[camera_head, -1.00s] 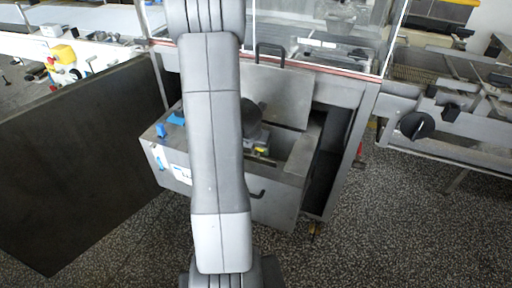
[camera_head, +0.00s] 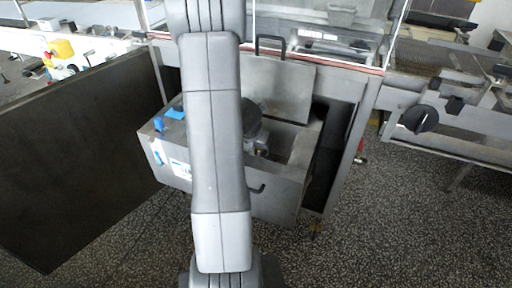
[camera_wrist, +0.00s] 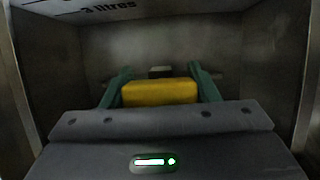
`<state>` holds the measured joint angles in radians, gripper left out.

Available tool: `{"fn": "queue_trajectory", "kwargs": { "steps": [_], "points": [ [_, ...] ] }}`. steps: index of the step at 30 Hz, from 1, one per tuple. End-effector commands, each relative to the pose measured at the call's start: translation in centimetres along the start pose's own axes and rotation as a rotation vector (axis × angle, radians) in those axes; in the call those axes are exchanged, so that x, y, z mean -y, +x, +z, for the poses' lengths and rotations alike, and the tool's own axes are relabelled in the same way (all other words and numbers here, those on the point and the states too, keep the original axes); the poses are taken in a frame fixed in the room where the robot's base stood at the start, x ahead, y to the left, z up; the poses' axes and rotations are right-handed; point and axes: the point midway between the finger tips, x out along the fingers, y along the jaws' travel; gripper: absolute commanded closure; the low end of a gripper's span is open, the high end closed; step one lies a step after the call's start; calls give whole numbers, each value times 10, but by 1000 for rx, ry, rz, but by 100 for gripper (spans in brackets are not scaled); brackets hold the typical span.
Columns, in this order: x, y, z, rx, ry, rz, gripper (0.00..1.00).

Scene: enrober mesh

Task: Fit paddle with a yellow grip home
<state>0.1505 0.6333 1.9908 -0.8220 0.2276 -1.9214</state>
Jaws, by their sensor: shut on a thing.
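The paddle's yellow grip (camera_wrist: 160,92) lies level across the middle of the wrist view. The two green fingers of my gripper (camera_wrist: 160,78) are shut on it, one at each end. The gripper is inside an open metal tank (camera_wrist: 270,60), with walls on both sides and a dark wall ahead. The paddle's lower part is hidden. In the head view the tank (camera_head: 285,190) stands pulled out of the machine, and my arm hides the grip and the fingers.
A raised metal lid (camera_head: 280,90) with a black handle stands behind the tank. Blue clips (camera_head: 174,113) sit on its left rim. A large dark panel (camera_head: 80,160) stands at the left. A conveyor with a black knob (camera_head: 420,118) is at the right. Speckled floor lies clear in front.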

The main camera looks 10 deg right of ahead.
Motion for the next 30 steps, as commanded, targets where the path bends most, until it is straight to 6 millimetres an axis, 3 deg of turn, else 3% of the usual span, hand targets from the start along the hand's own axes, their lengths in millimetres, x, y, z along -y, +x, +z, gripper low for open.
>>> {"fn": "queue_trajectory", "kwargs": {
  "steps": [30],
  "points": [
    [0, 7, -3, 1, 0, 0, 77]
  ]
}}
